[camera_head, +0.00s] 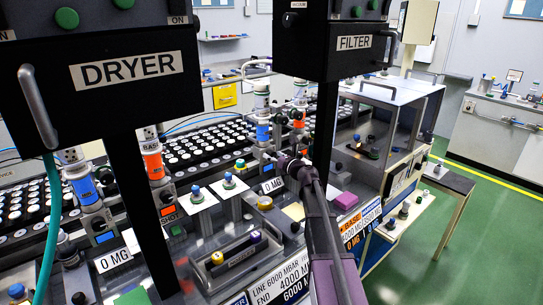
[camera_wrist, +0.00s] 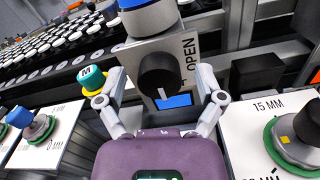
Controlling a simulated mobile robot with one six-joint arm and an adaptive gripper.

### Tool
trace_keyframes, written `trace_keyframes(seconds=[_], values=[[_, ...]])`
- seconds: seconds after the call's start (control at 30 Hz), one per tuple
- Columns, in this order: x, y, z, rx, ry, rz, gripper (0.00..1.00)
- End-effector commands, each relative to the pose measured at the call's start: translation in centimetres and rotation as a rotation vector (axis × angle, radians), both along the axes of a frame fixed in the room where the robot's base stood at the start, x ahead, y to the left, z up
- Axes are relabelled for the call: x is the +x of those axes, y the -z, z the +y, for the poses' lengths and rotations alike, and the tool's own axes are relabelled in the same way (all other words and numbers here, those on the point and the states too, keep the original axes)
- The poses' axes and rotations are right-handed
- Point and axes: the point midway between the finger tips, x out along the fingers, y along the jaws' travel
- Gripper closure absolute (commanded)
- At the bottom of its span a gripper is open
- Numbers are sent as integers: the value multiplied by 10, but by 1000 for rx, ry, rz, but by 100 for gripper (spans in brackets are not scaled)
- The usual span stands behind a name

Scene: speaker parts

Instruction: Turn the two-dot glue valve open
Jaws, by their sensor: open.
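In the wrist view, a round black valve knob (camera_wrist: 160,74) sits on a grey block marked OPEN (camera_wrist: 190,62), above a small lit blue display (camera_wrist: 174,101). A blue and white cylinder (camera_wrist: 150,18) rises above the block. My gripper (camera_wrist: 161,88) is open, its fingers apart on the left and right of the knob, with nothing held. I cannot tell whether they touch it. No dots can be made out on this valve. In the head view, my gripper (camera_head: 284,158) is by the blue-banded cylinder (camera_head: 262,131) at the centre; the knob is not clear there.
A teal and yellow button marked M (camera_wrist: 92,78) stands close by my left finger. A white 15 MM plate (camera_wrist: 272,115) with a green-ringed knob is at right. In the head view, the black DRYER box (camera_head: 110,100) and FILTER box (camera_head: 345,62) hang in front on posts.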

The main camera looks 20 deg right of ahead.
Motion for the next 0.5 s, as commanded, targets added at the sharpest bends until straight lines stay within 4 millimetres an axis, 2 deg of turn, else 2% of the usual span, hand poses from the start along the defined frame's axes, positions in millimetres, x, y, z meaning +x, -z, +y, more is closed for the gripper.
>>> trace_keyframes(seconds=[0.13,0.47,0.5], values=[[7,0,3,0,-1,0,13],[7,0,4,0,-1,0,13],[7,0,4,0,-1,0,25]])
